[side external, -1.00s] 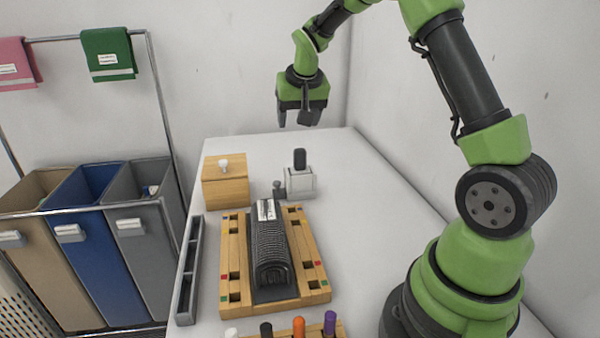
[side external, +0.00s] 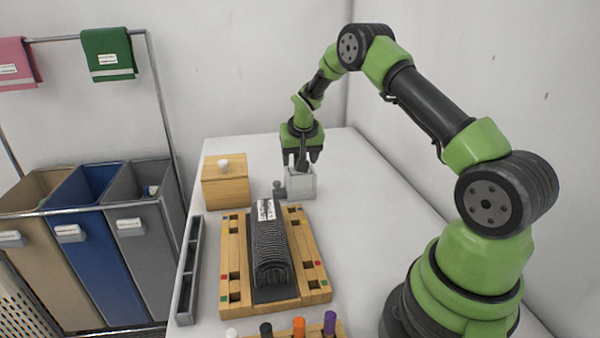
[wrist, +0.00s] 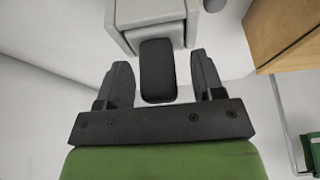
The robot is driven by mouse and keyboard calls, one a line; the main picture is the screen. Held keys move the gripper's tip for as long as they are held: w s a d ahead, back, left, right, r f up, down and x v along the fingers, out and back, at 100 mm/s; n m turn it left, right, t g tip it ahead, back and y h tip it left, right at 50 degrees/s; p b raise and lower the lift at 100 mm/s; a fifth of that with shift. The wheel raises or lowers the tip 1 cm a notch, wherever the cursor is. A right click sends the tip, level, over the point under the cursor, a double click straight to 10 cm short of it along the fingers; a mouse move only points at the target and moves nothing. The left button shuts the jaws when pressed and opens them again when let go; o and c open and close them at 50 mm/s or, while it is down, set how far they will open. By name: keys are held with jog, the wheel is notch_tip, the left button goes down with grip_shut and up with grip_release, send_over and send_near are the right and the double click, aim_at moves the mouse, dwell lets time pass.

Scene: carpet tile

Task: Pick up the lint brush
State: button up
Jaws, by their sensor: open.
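The lint brush shows as a black upright handle (wrist: 157,70) in the wrist view, standing in a pale grey box-shaped holder (side external: 301,184). The holder also shows at the top of the wrist view (wrist: 150,12). The brush's lower part is hidden in the holder. My gripper (side external: 302,158) is above the holder and points down. In the wrist view my gripper (wrist: 163,78) is open, with one finger on each side of the handle. A gap shows between the handle and each finger.
A wooden box (side external: 226,188) with a white knob stands left of the holder. A small dark knobbed object (side external: 279,190) sits beside the holder. In front, a wooden frame (side external: 233,260) bears a dark ribbed piece (side external: 270,245). A long grey tray (side external: 190,270) lies left. The table's right side is clear.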

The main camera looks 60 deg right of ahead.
jog(key=shift+f, duration=0.15)
jog(key=c, duration=1.1)
jog(key=shift+r, duration=0.35)
notch_tip(320, 180, up, 8)
jog(key=shift+f, duration=0.1)
jog(key=shift+a+r+n, duration=0.3)
jog(key=shift+a+r, duration=0.55)
jog(key=shift+r, duration=0.1)
jog(key=s+a+r+n+y, duration=0.1)
jog(key=s+a+n, duration=0.1)
jog(key=a, duration=0.5)
jog(key=s+a+r+n+t+y, duration=0.1)
jog(key=s+a+n, duration=0.2)
jog(key=a, duration=0.3)
jog(key=s+a+n+y, duration=0.1)
jog(key=s+a+n, duration=0.2)
jog(key=a, duration=0.4)
jog(key=shift+s+a+r, duration=0.15)
jog(key=shift+s+r, duration=0.05)
jog(key=shift+s, duration=0.25)
jog(key=shift+s+a+r, duration=0.15)
jog(key=shift+s+r, duration=0.05)
jog(key=shift+s, duration=0.25)
